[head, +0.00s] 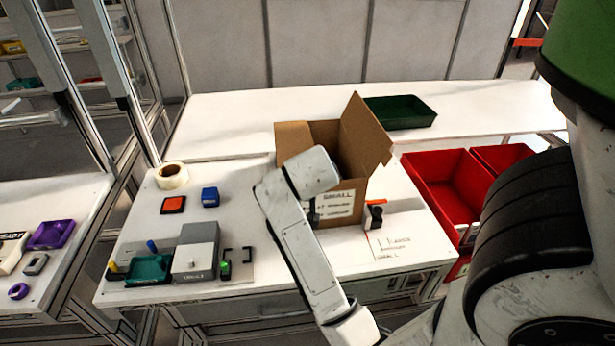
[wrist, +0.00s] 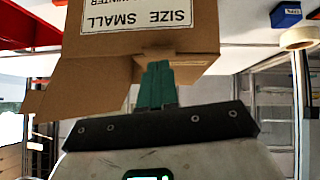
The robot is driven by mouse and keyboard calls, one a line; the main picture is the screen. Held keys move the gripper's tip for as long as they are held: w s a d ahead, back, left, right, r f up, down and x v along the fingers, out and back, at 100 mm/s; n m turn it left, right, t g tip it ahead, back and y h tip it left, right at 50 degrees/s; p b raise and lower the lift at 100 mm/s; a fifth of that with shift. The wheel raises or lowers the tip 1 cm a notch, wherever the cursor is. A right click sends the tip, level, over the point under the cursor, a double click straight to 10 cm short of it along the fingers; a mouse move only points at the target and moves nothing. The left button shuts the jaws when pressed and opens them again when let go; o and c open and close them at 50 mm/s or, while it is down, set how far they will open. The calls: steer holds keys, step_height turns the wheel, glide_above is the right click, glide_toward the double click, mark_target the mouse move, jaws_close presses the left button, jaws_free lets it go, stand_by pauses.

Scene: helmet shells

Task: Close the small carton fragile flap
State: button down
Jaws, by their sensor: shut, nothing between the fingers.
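The small carton (head: 340,203) stands on the white table with a printed "SMALL" label on its near side. One large flap (head: 366,137) stands up and open at its right, and another flap (head: 293,142) shows at the left. My arm covers part of the carton in the head view, and the gripper itself is hidden there. In the wrist view the carton (wrist: 130,70) appears upside down, with its label at the top. My gripper (wrist: 158,68) has its green fingers together and empty, with their tips at the carton's cardboard edge. I cannot tell whether they touch it.
A dark green tray (head: 402,112) lies behind the carton. Red bins (head: 450,187) stand at the right. A tape roll (head: 172,176), a blue block (head: 210,197), an orange-topped block (head: 173,205) and a grey box (head: 196,252) occupy the table's left side.

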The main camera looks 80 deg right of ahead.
steer(key=shift+s+d+f, duration=0.15)
steer(key=shift+s+f, duration=0.2)
steer(key=shift+f, duration=0.25)
steer(key=shift+f, duration=0.1)
stand_by(0.4)
steer(key=s+a+r+p, duration=0.2)
steer(key=a+r+p, duration=0.3)
steer(key=r, duration=0.7)
steer(key=shift+s+a+r, duration=0.3)
steer(key=shift+s+a, duration=0.05)
steer(key=shift+a, duration=0.45)
